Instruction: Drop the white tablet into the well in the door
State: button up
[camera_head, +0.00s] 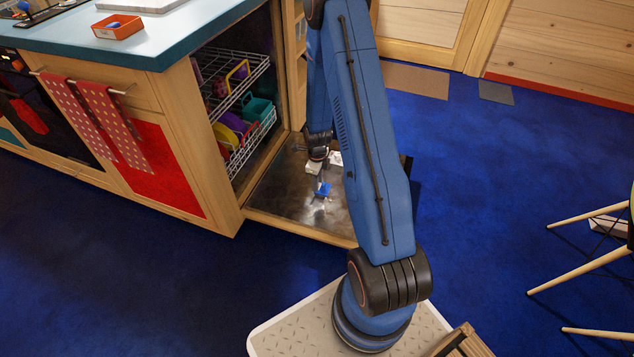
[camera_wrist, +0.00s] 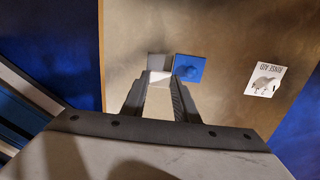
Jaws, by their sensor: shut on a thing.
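My gripper (camera_wrist: 160,92) is shut on the white tablet (camera_wrist: 160,78), whose pale end shows between the fingertips in the wrist view. In the head view my gripper (camera_head: 319,178) is low over the inner face of the open dishwasher door (camera_head: 283,203). In the wrist view a small grey square (camera_wrist: 158,61), which looks like the well, lies just past the tablet, partly hidden by it. A blue square flap (camera_wrist: 189,68) sits right beside it; it also shows in the head view (camera_head: 323,189). I cannot tell the tablet's height above the door.
A white rinse aid label (camera_wrist: 265,79) lies to the right on the door. Wire racks with coloured dishes (camera_head: 240,125) stand in the dishwasher to the left. The counter (camera_head: 150,45) carries an orange tray (camera_head: 117,26).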

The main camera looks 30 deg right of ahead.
jog(key=shift+s+d+f, duration=0.1)
jog(key=shift+s+f, duration=0.05)
jog(key=shift+f, duration=4.85)
jog(key=o, duration=1)
jog(key=shift+o, duration=0.2)
jog(key=shift+o, duration=0.3)
notch_tip(320, 180, up, 17)
jog(key=shift+r, duration=0.2)
